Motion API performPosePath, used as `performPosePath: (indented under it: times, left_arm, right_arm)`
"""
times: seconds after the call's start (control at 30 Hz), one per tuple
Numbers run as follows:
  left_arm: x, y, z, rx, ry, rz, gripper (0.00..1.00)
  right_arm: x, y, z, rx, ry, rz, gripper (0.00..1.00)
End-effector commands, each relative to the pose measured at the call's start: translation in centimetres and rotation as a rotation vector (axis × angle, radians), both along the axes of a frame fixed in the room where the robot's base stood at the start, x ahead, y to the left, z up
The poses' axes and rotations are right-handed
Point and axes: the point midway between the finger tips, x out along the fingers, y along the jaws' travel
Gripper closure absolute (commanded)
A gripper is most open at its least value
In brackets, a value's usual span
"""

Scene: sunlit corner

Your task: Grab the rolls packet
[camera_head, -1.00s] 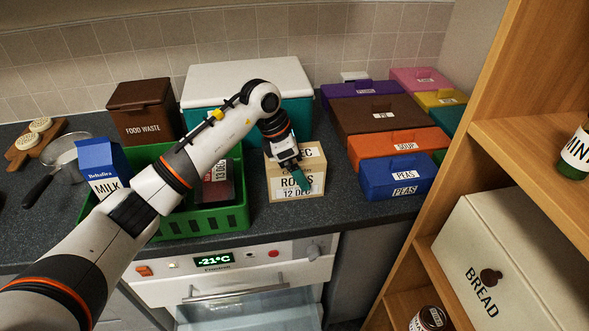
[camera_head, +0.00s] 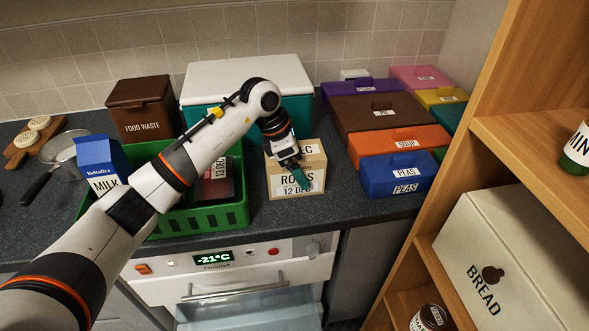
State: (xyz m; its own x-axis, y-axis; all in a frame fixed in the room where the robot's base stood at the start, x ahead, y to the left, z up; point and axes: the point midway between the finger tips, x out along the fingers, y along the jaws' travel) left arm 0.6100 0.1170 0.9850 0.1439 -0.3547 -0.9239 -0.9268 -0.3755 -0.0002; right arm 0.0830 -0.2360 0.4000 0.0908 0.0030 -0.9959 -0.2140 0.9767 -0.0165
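The rolls packet (camera_head: 312,163) is a tan box with a white label reading ROLLS 12 DEC. It stands upright on the dark counter, right of the green crate (camera_head: 222,217). My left arm comes in from the left and reaches over the crate. My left gripper (camera_head: 303,179) is at the packet's front and hides part of its label and top. Its teal fingertips overlap the packet; I cannot tell whether they grip it. My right gripper is not in view.
A milk carton (camera_head: 101,160) and a dark packet (camera_head: 218,184) are at the crate. Behind stand a food waste bin (camera_head: 143,108) and a white-lidded teal box (camera_head: 245,75). Blue (camera_head: 397,175) and orange (camera_head: 400,140) boxes stand right. A wooden shelf (camera_head: 505,130) bounds the right side.

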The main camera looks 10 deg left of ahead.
Motion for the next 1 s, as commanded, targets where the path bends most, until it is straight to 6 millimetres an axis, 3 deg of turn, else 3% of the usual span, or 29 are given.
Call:
performPosePath:
  times: [0.07,0.33,0.57,0.73,1.0]
  left_arm:
    - [0.0,0.0,0.0,0.0,0.0,0.0,0.18]
    - [0.0,0.0,0.0,0.0,0.0,0.0,0.62]
    - [0.0,0.0,0.2,-0.001,-0.001,0.0,0.63]
    - [0.1,0.0,1.4,-0.001,-0.004,-0.001,0.63]
    - [0.1,0.0,7.0,-0.001,-0.006,-0.001,0.63]
  right_arm:
    - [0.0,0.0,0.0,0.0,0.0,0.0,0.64]
    - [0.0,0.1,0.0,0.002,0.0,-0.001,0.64]
    - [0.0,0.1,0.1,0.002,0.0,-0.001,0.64]
    - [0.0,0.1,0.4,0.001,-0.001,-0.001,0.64]
    - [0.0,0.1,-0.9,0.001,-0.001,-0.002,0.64]
